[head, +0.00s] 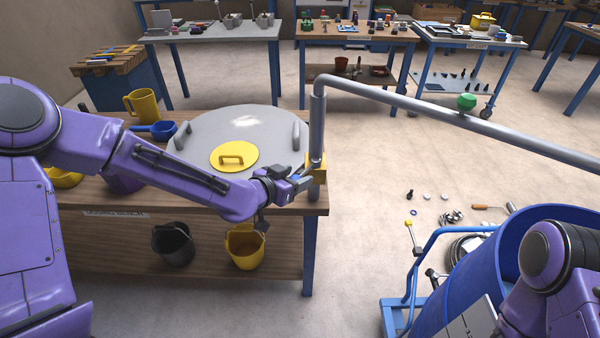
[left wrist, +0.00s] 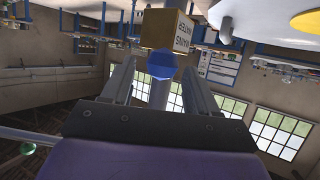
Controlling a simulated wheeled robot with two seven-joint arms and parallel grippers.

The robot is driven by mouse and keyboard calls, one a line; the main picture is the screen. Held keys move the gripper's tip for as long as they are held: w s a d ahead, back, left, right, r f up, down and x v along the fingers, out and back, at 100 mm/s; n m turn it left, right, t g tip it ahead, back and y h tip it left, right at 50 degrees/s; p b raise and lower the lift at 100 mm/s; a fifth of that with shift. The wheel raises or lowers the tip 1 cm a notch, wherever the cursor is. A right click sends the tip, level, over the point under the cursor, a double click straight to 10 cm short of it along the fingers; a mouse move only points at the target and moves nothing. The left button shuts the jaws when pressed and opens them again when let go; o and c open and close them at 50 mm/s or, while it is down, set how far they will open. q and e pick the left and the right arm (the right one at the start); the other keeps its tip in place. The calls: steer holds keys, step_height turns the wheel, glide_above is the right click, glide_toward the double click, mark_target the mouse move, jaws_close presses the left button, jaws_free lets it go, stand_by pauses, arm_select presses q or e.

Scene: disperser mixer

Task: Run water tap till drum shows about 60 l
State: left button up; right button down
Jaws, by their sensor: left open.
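The grey water pipe (head: 318,130) rises from a yellow block (head: 317,168) at the bench corner, bends and runs right. In the left wrist view the yellow block (left wrist: 168,30) carries lettering that seems to read mains water, with a blue faceted tap knob (left wrist: 161,65) in front. My left gripper (head: 302,180) is beside the block; in the wrist view its open fingers (left wrist: 158,78) lie on either side of the knob, with no clear contact. The blue drum (head: 455,290) stands at lower right, partly hidden by my right arm; no litre reading is legible. My right gripper is out of view.
A large grey lid (head: 270,125) with a yellow hatch (head: 234,157) lies on the wooden bench under my left arm. A blue trolley frame (head: 407,280) and loose parts are near the drum.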

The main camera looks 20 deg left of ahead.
mark_target(305, 172)
arm_select(q)
steer(key=shift+x, duration=1.35)
jaws_close()
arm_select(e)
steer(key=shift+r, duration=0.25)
